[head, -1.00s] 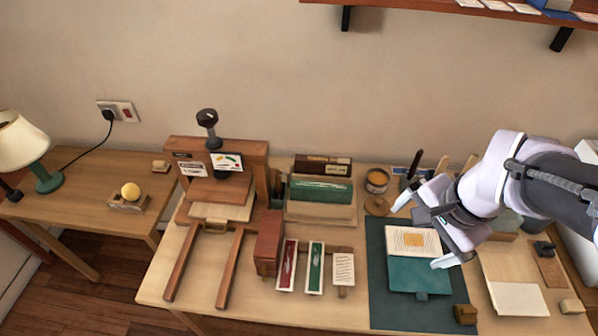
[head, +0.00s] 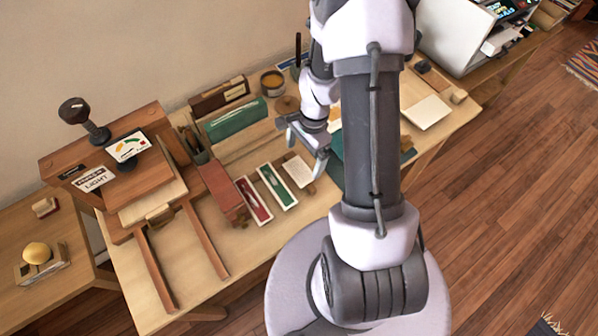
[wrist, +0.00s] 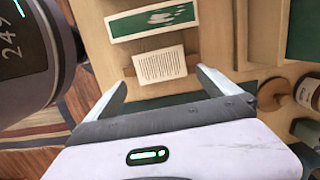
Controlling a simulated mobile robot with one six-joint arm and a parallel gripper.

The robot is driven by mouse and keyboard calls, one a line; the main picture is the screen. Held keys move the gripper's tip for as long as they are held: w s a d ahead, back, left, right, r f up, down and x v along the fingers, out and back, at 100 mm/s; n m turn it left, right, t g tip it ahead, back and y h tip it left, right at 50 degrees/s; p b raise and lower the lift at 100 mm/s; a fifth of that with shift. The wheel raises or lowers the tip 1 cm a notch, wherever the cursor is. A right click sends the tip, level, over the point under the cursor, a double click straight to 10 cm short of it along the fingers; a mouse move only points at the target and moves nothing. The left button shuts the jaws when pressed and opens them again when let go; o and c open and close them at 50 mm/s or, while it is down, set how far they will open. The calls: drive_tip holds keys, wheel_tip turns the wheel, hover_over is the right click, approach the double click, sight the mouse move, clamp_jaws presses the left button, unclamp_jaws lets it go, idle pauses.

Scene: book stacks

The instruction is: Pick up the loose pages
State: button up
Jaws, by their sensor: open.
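A small printed page (head: 298,171), pale with lines of text, lies on the table just right of a green strip in a white tray (head: 278,187). In the wrist view the page (wrist: 160,66) shows between and beyond my fingertips. I cannot tell whether it is one sheet or a stack. My gripper (head: 304,146) is open and empty, above the table near the page's upper right. In the wrist view its two fingers (wrist: 160,78) stand wide apart, one to each side of the page, with no visible contact.
A red strip in a white tray (head: 254,201) and a red-brown block (head: 222,192) lie left of the green strip. My arm hides much of the teal mat (head: 338,170). A wooden press (head: 110,170) stands at the left. A jar (head: 272,83) stands behind.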

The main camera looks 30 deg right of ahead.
sight(299, 171)
drive_tip(key=f+b, duration=0.1)
drive_tip(key=f, duration=0.1)
drive_tip(key=a+f+b, duration=0.1)
drive_tip(key=f, duration=0.2)
drive_tip(key=shift+a+r, duration=0.1)
drive_tip(key=shift+r, duration=0.05)
drive_tip(key=c, duration=1.1)
wheel_tip(299, 171, up, 4)
drive_tip(key=shift+s+r+p, duration=0.1)
drive_tip(key=shift+p, duration=0.95)
drive_tip(key=s+d, duration=0.2)
drive_tip(key=s, duration=0.2)
drive_tip(key=s+d, duration=0.3)
drive_tip(key=s, duration=0.2)
drive_tip(key=s+d+r+p, duration=0.1)
drive_tip(key=s+d, duration=0.1)
drive_tip(key=s, duration=0.3)
drive_tip(key=shift+d, duration=0.25)
